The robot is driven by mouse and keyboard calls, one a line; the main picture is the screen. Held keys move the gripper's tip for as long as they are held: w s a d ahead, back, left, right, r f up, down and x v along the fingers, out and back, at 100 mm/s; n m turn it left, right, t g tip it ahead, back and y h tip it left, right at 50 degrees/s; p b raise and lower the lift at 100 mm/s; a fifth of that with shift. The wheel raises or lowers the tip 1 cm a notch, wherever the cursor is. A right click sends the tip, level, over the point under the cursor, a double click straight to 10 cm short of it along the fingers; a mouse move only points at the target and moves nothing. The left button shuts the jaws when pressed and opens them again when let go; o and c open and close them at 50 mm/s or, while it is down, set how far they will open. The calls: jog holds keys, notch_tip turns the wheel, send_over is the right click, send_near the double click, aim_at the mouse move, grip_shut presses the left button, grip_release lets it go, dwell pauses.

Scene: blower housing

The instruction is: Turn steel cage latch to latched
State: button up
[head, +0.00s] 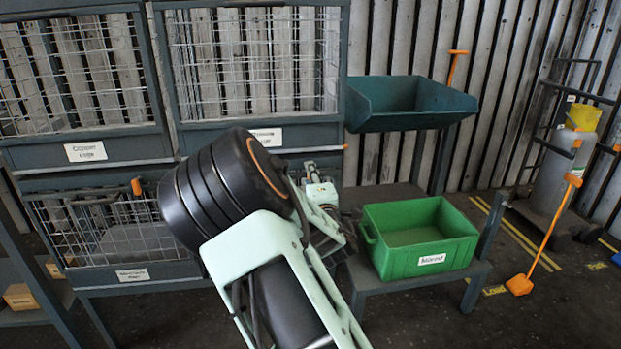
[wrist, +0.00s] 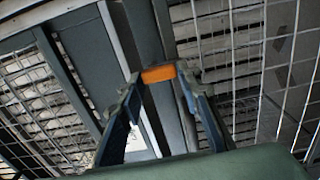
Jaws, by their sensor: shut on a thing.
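In the wrist view, an orange latch handle (wrist: 159,73) sits between the fingertips of my gripper (wrist: 160,76). My gripper is shut on this handle, with one finger on each side. Grey steel frame posts and wire mesh lie just behind it. In the head view, my arm covers the place where the gripper holds the handle, so the latch there is hidden. Whether the latch is latched cannot be told.
Upper mesh cages (head: 250,70) stand above a lower cage (head: 120,235) with another orange handle (head: 136,186). A green bin (head: 418,238) sits on a low bench at right. A teal tray (head: 410,103) is above it. An orange-handled tool (head: 545,235) stands far right.

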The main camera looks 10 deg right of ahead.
jog(key=o, duration=1.2)
jog(key=shift+c, duration=0.2)
jog(key=shift+s, duration=0.15)
jog(key=s, duration=1.1)
jog(key=shift+s, duration=0.4)
jog(key=shift+w+r, duration=0.1)
